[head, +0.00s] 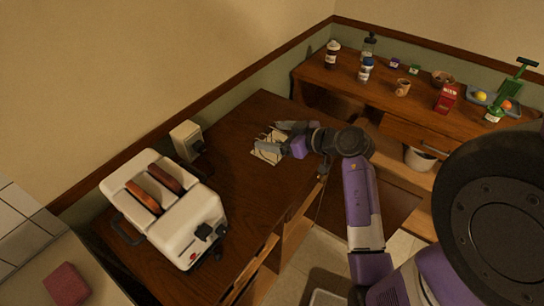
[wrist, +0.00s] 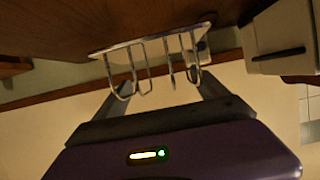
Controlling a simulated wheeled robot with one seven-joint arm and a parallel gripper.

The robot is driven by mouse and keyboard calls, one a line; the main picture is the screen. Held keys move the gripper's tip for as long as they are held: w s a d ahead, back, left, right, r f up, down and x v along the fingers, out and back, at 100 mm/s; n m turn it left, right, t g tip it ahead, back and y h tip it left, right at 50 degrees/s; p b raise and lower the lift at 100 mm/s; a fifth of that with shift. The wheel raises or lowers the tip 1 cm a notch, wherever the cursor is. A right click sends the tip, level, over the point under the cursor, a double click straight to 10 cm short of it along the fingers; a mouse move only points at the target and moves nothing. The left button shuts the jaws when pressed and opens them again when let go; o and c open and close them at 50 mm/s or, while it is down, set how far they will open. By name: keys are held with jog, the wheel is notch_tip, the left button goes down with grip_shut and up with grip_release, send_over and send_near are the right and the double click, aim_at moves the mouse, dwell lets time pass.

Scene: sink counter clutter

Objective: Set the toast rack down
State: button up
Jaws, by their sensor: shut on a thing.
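The toast rack (head: 267,153) has a pale flat base and thin wire loops. In the head view it is at the far part of the brown wooden counter (head: 235,150), low over or on the wood; I cannot tell whether its base touches. My gripper (head: 270,137) is shut on the rack, with its fingers on either side of it. In the wrist view the rack (wrist: 155,42) shows its wire loops between the dark fingers (wrist: 162,88). The fingers hide part of the rack in the head view.
A white toaster (head: 185,215) with two brown slices stands at the left front, with a small pale appliance (head: 188,140) behind it. The wood between them and the rack is clear. A right-hand counter holds bottles, a mug (head: 402,87) and a red carton (head: 446,97).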

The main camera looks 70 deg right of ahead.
notch_tip(320, 180, down, 9)
jog(key=shift+r+b, duration=0.15)
jog(key=shift+b, duration=0.25)
jog(key=o, duration=1.6)
